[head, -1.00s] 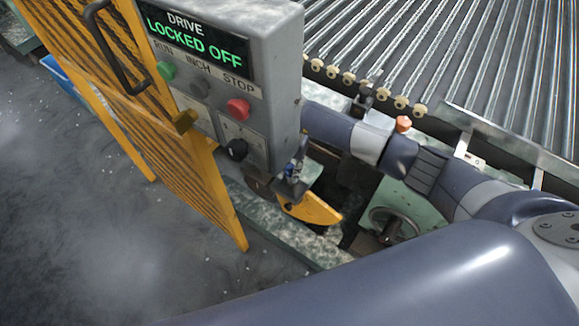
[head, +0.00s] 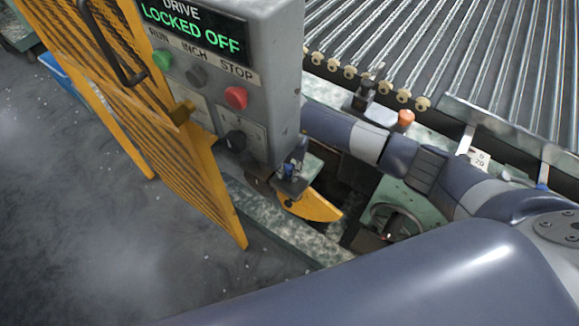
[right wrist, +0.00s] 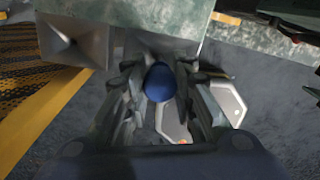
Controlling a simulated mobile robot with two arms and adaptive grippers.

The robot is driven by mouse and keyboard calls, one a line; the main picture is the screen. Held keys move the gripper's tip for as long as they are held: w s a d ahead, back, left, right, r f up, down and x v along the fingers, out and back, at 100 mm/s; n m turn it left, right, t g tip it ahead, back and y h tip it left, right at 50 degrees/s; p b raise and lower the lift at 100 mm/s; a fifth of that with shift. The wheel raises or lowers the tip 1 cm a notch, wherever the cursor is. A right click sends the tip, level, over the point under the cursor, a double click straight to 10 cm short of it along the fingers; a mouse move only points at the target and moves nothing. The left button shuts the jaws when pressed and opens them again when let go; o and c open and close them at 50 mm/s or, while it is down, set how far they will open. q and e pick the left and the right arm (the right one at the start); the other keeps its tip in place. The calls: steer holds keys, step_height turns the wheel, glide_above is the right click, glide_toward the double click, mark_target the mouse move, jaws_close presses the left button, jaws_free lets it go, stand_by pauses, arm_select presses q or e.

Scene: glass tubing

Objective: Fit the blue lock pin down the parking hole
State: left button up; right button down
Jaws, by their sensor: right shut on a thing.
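The blue lock pin (right wrist: 160,82) shows as a rounded dark blue end between the two fingers of my right gripper (right wrist: 158,95) in the right wrist view. The fingers are shut on it from both sides. In the head view a small patch of blue (head: 288,169) shows at my right gripper (head: 291,178), just below the grey control box. A grey block (right wrist: 98,40) with a dark tapered recess is at upper left in the wrist view; I cannot tell whether this is the parking hole. The pin's lower part is hidden. My left gripper is out of view.
The grey control box (head: 283,80), its display reading DRIVE LOCKED OFF, stands close above the gripper. A yellow mesh guard (head: 205,185) is at left. A yellow plate (head: 318,207) lies just below. Rollers (head: 430,50) and a handwheel (head: 400,212) are to the right.

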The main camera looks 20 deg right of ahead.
mark_target(290, 175)
steer(key=shift+f+b, duration=1.35)
steer(key=shift+f, duration=0.5)
steer(key=c, duration=1.3)
jaws_free()
steer(key=shift+r, duration=0.2)
step_height(290, 175, up, 12)
steer(key=shift+f, duration=0.2)
